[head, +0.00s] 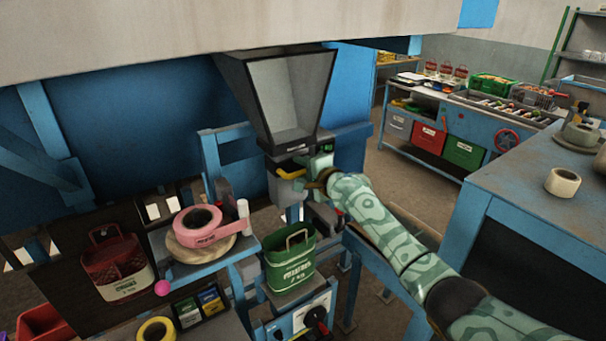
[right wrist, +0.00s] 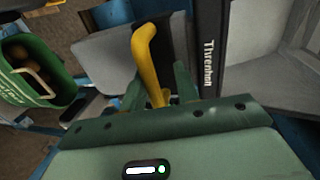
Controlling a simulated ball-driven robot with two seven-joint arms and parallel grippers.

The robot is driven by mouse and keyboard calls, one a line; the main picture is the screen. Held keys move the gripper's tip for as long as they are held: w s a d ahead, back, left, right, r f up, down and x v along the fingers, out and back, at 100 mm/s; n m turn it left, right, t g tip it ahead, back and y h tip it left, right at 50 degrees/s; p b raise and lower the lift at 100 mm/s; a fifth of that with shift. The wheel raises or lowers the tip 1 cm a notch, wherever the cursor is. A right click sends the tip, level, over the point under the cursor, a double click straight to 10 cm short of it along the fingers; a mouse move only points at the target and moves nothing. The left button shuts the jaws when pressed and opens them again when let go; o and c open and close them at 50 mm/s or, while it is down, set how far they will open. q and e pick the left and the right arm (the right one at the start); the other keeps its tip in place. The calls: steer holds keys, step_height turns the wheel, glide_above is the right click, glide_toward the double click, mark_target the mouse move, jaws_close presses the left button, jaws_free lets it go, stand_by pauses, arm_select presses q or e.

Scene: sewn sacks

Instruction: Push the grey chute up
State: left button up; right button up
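The grey chute (head: 284,188) sits under the dark-framed hopper, with a yellow handle (head: 291,174) on its front. In the right wrist view the chute (right wrist: 103,58) is a grey panel behind the yellow handle (right wrist: 144,52). My right gripper (head: 318,168) is at the right end of the handle. In the right wrist view its green fingers (right wrist: 161,88) stand on either side of the handle's lower part and look apart, with a gap beside it. Contact with the handle is unclear. My left gripper is not in view.
A grey hopper (head: 290,95) with a dark frame stands above. A green sack (head: 290,262) stands open below, left of my arm; the right wrist view shows round brown things in it. A pink tape roll (head: 197,227) lies on a shelf at left. A blue bench (head: 530,195) is at right.

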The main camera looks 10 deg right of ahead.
steer(key=shift+f, duration=0.15)
steer(key=shift+s, duration=0.15)
steer(key=shift+s+d, duration=0.1)
steer(key=shift+s, duration=0.1)
steer(key=p+v, duration=0.1)
steer(key=v, duration=1.4)
steer(key=shift+s+p, duration=0.35)
